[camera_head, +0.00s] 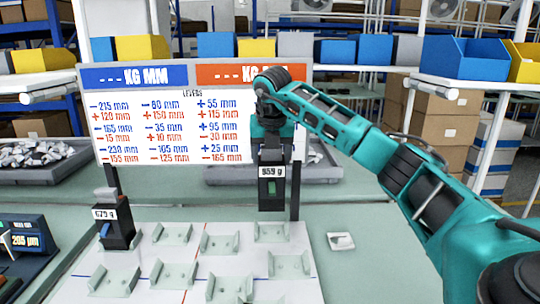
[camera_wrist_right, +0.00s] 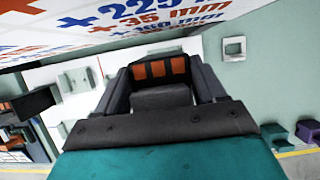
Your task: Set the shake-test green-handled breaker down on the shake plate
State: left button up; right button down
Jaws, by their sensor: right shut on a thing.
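My right gripper (camera_head: 271,152) points down over the back right of the white plate (camera_head: 205,258) and is shut on a dark breaker (camera_head: 272,196). This breaker has a green handle and a "959 g" label and hangs upright. In the head view its lower end overlaps the plate's back edge; I cannot tell whether it touches anything. In the right wrist view the breaker (camera_wrist_right: 160,72), with orange-brown squares, sits between the fingers. A second dark breaker (camera_head: 116,230), with a blue handle and a "679 g" label, stands at the plate's back left. My left gripper is not in view.
Several pale cradles (camera_head: 174,274) stand in rows on the plate. A large printed board (camera_head: 185,125) on dark posts rises behind it. A small white square fixture (camera_head: 340,241) lies right of the plate. A dark display unit (camera_head: 25,240) is at left.

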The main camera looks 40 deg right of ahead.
aim_at(273, 171)
jog(key=shift+d+r, duration=0.25)
jog(key=shift+r, duration=0.35)
jog(key=shift+f+b, duration=0.55)
jog(key=shift+f, duration=0.4)
jog(key=shift+s+a+f+b, duration=0.1)
jog(key=shift+f+b, duration=0.5)
jog(key=shift+f, duration=0.6)
jog(key=shift+s+f+b, duration=0.1)
jog(key=shift+f+b, duration=0.45)
jog(key=shift+f, duration=0.6)
jog(key=shift+w+r+p, duration=0.1)
jog(key=shift+r+p, duration=0.15)
jog(key=shift+p, duration=0.3)
jog(key=shift+r, duration=0.2)
